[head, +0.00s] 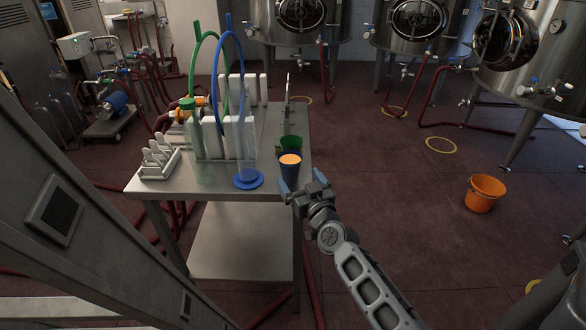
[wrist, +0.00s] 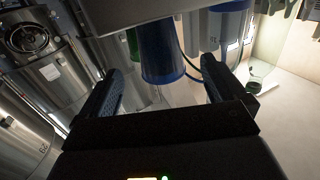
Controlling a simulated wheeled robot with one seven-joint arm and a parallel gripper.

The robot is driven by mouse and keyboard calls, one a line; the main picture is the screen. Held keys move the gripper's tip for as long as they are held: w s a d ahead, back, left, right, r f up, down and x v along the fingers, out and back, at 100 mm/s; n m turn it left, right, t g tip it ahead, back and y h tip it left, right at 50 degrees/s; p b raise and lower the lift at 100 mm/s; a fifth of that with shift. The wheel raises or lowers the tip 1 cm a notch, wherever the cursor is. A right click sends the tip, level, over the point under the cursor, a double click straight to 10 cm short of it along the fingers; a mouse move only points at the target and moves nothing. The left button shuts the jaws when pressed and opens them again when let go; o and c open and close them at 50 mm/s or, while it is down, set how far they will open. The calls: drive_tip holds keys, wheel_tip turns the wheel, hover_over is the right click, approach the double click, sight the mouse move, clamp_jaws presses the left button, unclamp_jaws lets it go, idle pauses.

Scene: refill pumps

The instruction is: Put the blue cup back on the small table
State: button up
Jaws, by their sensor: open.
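The blue cup (head: 290,172), with orange contents at its top, stands upright at the front right corner of the small steel table (head: 225,183). My gripper (head: 304,190) is open at that corner, just in front of the cup, and one finger hides part of its base. In the wrist view the blue cup (wrist: 162,52) shows beyond and between the two spread fingers of my gripper (wrist: 165,78), with a gap on each side. I cannot tell exactly how far the cup reaches in between them.
A green cup (head: 291,143) stands close behind the blue one. A green bottle (head: 192,125), a blue-based pump stand (head: 248,180), white cylinders (head: 237,137) and a white rack (head: 159,160) crowd the table. An orange bucket (head: 484,194) stands on the floor to the right.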

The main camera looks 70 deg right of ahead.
drive_tip(key=s+a+n+t+y, duration=0.1)
drive_tip(key=s+a+n+y, duration=0.3)
drive_tip(key=a, duration=0.7)
drive_tip(key=s+a+t+y, duration=0.1)
drive_tip(key=s+a, duration=0.4)
drive_tip(key=a, duration=0.5)
drive_tip(key=s+a+r+n+y, duration=0.5)
drive_tip(key=s+a+r+y, duration=0.2)
drive_tip(key=s+a+r, duration=0.3)
drive_tip(key=s+a, duration=0.3)
drive_tip(key=a, duration=0.2)
drive_tip(key=shift+s+a+r+y, duration=0.2)
drive_tip(key=shift+s+a+y, duration=0.2)
